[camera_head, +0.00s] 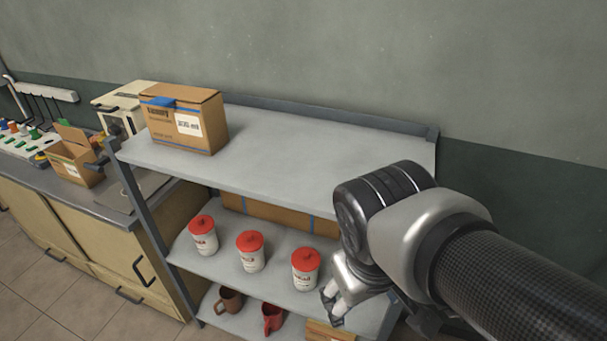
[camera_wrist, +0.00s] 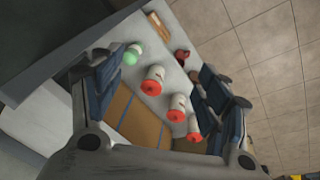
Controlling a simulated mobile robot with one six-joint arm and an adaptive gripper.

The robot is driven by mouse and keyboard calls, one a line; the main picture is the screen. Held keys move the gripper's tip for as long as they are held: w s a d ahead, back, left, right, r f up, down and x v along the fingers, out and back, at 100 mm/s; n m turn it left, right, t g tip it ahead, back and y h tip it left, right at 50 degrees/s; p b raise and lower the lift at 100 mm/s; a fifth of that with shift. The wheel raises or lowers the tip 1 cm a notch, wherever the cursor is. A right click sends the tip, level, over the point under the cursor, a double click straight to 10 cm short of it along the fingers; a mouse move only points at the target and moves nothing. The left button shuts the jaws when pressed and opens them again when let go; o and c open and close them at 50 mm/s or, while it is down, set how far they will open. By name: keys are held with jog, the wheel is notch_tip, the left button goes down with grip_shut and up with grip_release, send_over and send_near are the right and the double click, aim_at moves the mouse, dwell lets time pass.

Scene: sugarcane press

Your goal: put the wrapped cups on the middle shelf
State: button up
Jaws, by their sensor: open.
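Three white canisters with red lids stand in a row on the middle shelf (camera_head: 225,262): left (camera_head: 203,234), middle (camera_head: 250,251) and right (camera_head: 305,268). They also show in the wrist view, the nearest one (camera_wrist: 153,81) between my fingers' sides of the picture. A white canister with a green lid (camera_wrist: 131,55) shows only in the wrist view. I see nothing clearly recognisable as a wrapped cup. My gripper (camera_head: 336,303) is open and empty at the shelf's front, right of the right canister. Its two fingers also frame the wrist view (camera_wrist: 165,98).
A labelled cardboard box (camera_head: 186,120) stands on the top shelf (camera_head: 300,155). A long carton (camera_head: 270,218) lies at the middle shelf's back. A brown mug (camera_head: 228,300), a red mug (camera_head: 272,318) and a small box (camera_head: 328,332) are on the lower shelf. A counter (camera_head: 85,190) stands left.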

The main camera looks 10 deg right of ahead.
jog(key=shift+s+a+r+m+t+y, duration=0.7)
jog(key=shift+s+a+r+t, duration=0.3)
jog(key=shift+t, duration=0.3)
dwell(0.6)
